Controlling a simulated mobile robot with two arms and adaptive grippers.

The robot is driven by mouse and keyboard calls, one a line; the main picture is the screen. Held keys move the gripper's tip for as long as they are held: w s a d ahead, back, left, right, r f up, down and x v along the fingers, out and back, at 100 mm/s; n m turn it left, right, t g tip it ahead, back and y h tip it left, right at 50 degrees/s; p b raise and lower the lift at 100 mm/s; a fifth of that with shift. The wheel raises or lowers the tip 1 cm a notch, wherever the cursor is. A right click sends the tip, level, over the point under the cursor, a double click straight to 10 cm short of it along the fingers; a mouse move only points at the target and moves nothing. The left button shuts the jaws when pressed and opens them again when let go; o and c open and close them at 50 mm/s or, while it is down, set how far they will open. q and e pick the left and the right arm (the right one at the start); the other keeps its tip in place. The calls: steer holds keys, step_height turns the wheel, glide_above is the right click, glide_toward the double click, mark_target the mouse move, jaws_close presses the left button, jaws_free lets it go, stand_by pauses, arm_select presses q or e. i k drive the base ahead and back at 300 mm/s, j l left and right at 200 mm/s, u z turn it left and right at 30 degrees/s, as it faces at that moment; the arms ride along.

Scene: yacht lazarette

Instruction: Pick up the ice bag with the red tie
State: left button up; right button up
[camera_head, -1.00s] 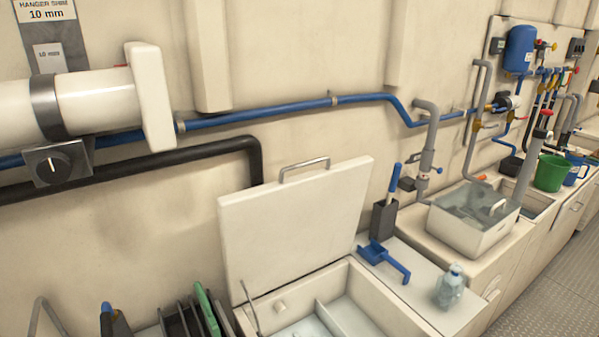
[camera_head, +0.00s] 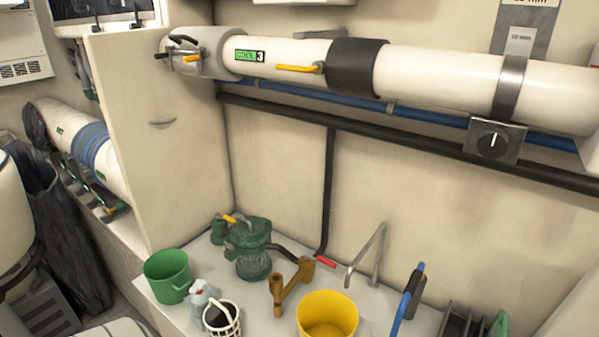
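A small pale, bluish-white item (camera_head: 200,297) stands on the counter between the green bucket and a white basket. Neither of my grippers is in view.
The counter (camera_head: 252,308) holds a green bucket (camera_head: 168,276), a green strainer pump (camera_head: 248,247), a white basket (camera_head: 221,319), a brown fitting (camera_head: 293,287), a red-handled tool (camera_head: 325,263) and a yellow bucket (camera_head: 327,316). A white pipe (camera_head: 440,75) runs along the wall above.

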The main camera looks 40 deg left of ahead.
mark_target(196, 302)
steer(key=u, duration=2.15)
steer(key=i+j+z, duration=0.1)
steer(key=j, duration=0.25)
steer(key=i+j+z, duration=0.15)
steer(key=j, duration=0.25)
steer(key=i+j+z, duration=0.1)
steer(key=j, duration=0.3)
